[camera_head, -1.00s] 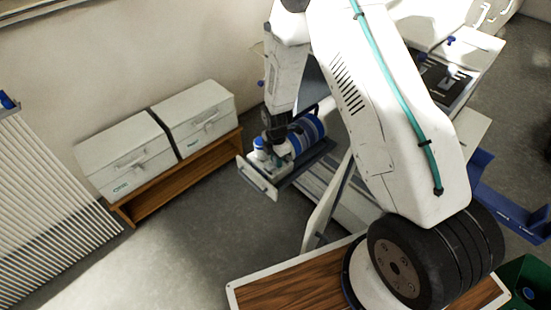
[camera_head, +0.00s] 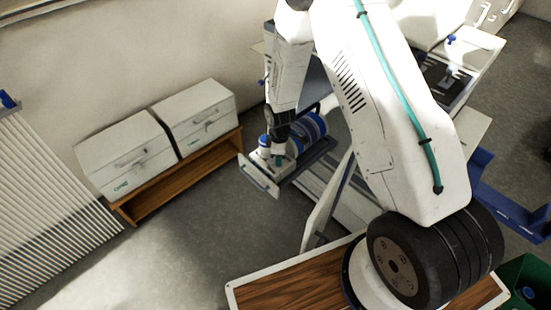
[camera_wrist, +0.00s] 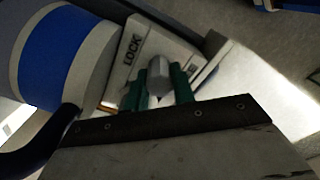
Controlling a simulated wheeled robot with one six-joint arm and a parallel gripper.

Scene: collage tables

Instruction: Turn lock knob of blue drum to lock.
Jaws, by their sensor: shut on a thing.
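The blue drum (camera_head: 312,127) lies on its side on a pulled-out shelf, with blue and white bands. In the wrist view its banded body (camera_wrist: 52,55) fills the left side. A pale lock plate (camera_wrist: 133,42) beside it bears the word LOCK. The grey lock knob (camera_wrist: 158,72) stands between the green fingers of my gripper (camera_wrist: 158,90), which is shut on it. In the head view my gripper (camera_head: 278,151) reaches down at the near end of the drum. The knob's exact angle is hard to tell.
The shelf has a pale front panel (camera_head: 259,178). Two white drawer boxes (camera_head: 125,155) stand on a wooden bench (camera_head: 185,180) to the left. A wood-topped table (camera_head: 290,285) is at the front. The grey floor between the bench and table is clear.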

